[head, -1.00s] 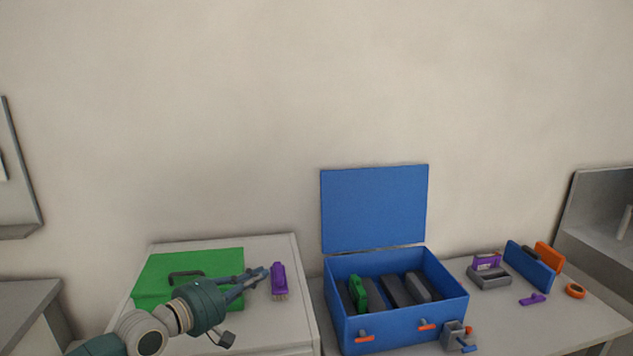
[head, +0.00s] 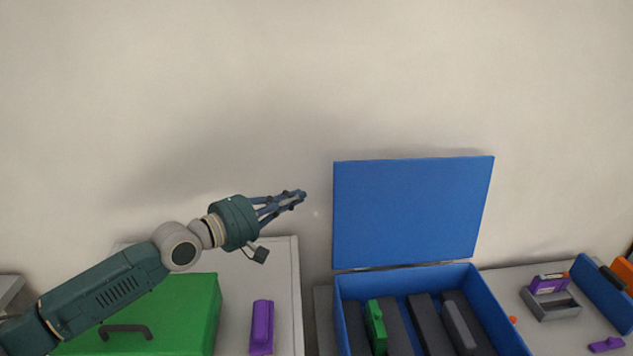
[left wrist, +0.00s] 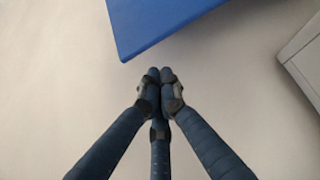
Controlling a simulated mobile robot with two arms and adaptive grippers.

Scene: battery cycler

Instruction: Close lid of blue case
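The blue case (head: 499,322) stands on the table at the right with its lid (head: 412,209) raised upright behind it. Inside lie several dark and grey blocks and a green item (head: 376,326). My left gripper (head: 303,196) is to the left of the lid, about level with its upper part, and apart from it in the picture. Its fingers are together and hold nothing. In the left wrist view the gripper's fingertips (left wrist: 160,75) meet, just short of the blue lid's corner (left wrist: 160,22). My right gripper is not in view.
A green case (head: 190,318) with a dark handle and a purple brush (head: 262,325) are on the left cabinet. Right of the blue case are a grey holder (head: 552,304) with a purple item and a blue panel (head: 603,291). Wall behind is bare.

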